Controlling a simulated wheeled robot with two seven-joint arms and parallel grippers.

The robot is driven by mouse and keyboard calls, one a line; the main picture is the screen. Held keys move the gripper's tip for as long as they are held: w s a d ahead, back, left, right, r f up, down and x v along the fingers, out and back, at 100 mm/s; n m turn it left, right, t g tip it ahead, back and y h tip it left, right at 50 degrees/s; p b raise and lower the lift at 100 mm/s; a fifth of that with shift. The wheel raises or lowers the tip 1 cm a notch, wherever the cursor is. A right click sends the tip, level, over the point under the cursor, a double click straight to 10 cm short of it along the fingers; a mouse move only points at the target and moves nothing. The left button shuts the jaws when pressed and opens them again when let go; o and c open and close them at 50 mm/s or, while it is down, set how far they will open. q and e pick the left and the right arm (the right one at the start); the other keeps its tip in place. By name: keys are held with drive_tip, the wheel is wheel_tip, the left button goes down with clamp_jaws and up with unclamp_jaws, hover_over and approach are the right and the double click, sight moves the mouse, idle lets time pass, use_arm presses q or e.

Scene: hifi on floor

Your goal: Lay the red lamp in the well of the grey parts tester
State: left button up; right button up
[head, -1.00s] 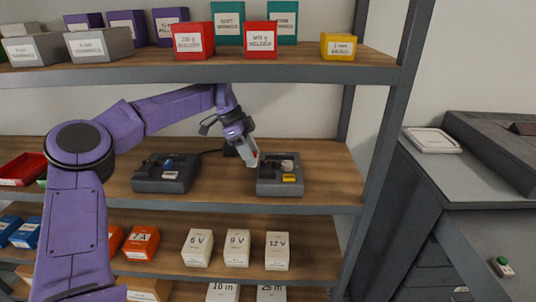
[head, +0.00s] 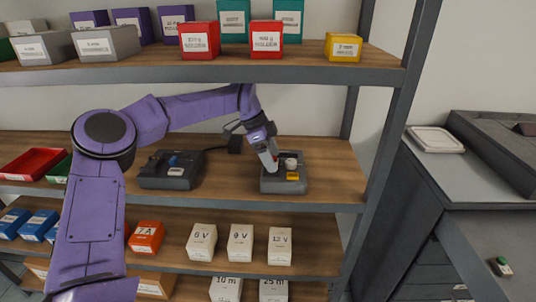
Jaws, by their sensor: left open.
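The grey parts tester (head: 297,185) stands on the middle shelf, a box with a white round part on top and a yellow label in front. My left gripper (head: 271,167) points down at its left side and is open. A small bit of red, likely the red lamp (head: 276,158), shows at the fingertips. The fingers hide most of it and the well, so I cannot tell whether the lamp touches the well floor. My right gripper is not in view.
A second dark grey device (head: 165,182) with a blue part stands to the left on the same shelf. The upper shelf edge (head: 200,72) runs above my forearm. White boxes (head: 240,243) stand below. A red bin (head: 35,164) is at the far left.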

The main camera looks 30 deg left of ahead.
use_arm(q)
drive_tip(key=shift+a+r, duration=0.15)
drive_tip(key=shift+r, duration=0.2)
drive_tip(key=shift+s+a+r+b, duration=0.35)
drive_tip(key=shift+a+r, duration=0.1)
drive_tip(key=shift+a, duration=0.1)
drive_tip(key=shift+s+a+r+b, duration=0.3)
drive_tip(key=shift+a+r, duration=0.1)
drive_tip(key=shift+a, duration=0.15)
drive_tip(key=s+a+b, duration=0.2)
drive_tip(key=s+a, duration=0.2)
drive_tip(key=a, duration=0.5)
drive_tip(key=shift+s+r, duration=0.2)
drive_tip(key=shift+s, duration=0.15)
drive_tip(key=shift+a, duration=0.1)
